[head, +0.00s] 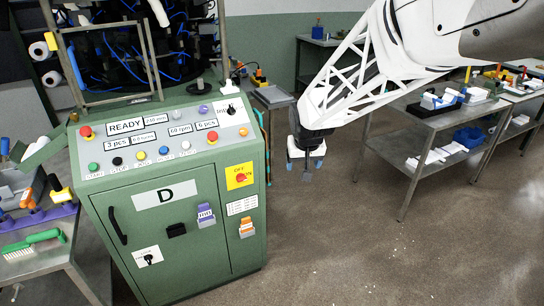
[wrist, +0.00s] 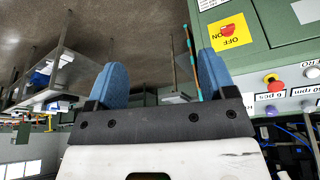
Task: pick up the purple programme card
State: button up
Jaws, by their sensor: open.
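The purple programme card (head: 206,215) sits in a small holder on the front of the green cabinet (head: 185,235), below and right of the letter D plate. It is not visible in the wrist view. My gripper (head: 305,161) hangs in the air to the right of the cabinet, well apart from the card and higher in the picture. In the wrist view its two blue fingers (wrist: 163,70) are spread wide with nothing between them.
An orange card (head: 246,228) sits in a holder right of the purple one. A yellow OFF switch plate (head: 239,176) is above it, also in the wrist view (wrist: 227,31). A black door handle (head: 117,226) sticks out at left. Floor right of the cabinet is clear.

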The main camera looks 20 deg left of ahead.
jog(key=w+a+f+n, duration=0.1)
jog(key=w+a+f, duration=0.1)
jog(key=a+f, duration=0.6)
jog(key=w+a+f+n, duration=0.1)
jog(key=a+f, duration=0.3)
jog(key=a, duration=0.8)
jog(key=n+y, duration=0.2)
send_over(203, 205)
jog(key=s+d, duration=0.2)
notch_tip(203, 205, down, 13)
jog(key=shift+f, duration=0.15)
jog(key=shift+f, duration=0.1)
jog(key=shift+x, duration=1.2)
jog(key=shift+f, duration=0.15)
jog(key=shift+x, duration=2.5)
jog(key=shift+w, duration=0.1)
jog(key=c, duration=1)
